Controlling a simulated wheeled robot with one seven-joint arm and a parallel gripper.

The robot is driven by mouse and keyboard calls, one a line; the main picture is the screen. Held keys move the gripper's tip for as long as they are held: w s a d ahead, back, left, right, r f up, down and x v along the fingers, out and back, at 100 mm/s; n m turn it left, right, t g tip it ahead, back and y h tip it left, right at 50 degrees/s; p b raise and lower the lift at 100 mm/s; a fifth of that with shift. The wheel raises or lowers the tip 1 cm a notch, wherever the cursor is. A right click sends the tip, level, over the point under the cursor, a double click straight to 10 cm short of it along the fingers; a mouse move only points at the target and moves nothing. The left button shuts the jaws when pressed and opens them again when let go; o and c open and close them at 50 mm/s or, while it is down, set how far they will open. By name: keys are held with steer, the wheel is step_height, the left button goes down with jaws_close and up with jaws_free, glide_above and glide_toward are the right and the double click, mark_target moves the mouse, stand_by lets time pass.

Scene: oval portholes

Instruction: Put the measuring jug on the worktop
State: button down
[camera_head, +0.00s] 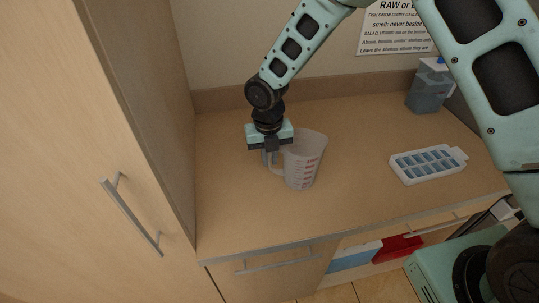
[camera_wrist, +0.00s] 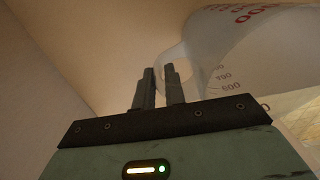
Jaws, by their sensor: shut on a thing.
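The measuring jug (camera_head: 303,160) is translucent grey-white with red markings and stands upright at the worktop's left part, on or just above the surface; I cannot tell which. The worktop (camera_head: 235,205) is light wood. My gripper (camera_head: 270,158) points down at the jug's left side, shut on its handle. In the wrist view the jug (camera_wrist: 235,50) fills the upper right, and the gripper fingers (camera_wrist: 160,88) are at its handle. Part of the handle is hidden by the fingers.
A white ice cube tray (camera_head: 428,163) lies on the worktop at the right. A grey container with a blue top (camera_head: 429,90) stands at the back right. A tall cupboard (camera_head: 100,130) with a bar handle bounds the left side. The front middle of the worktop is clear.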

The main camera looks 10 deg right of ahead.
steer(key=c, duration=1.5)
jaws_free()
steer(key=shift+o, duration=0.2)
steer(key=shift+r, duration=0.1)
step_height(320, 180, up, 12)
steer(key=b, duration=0.3)
steer(key=s+d+r+m, duration=0.1)
steer(key=s+m, duration=1.3)
steer(key=s+d+r+m, duration=0.2)
steer(key=s+m, duration=1.1)
steer(key=m, duration=0.1)
steer(key=shift+s+r+y, duration=0.2)
steer(key=shift+s+y, duration=0.15)
steer(key=shift+y, duration=0.05)
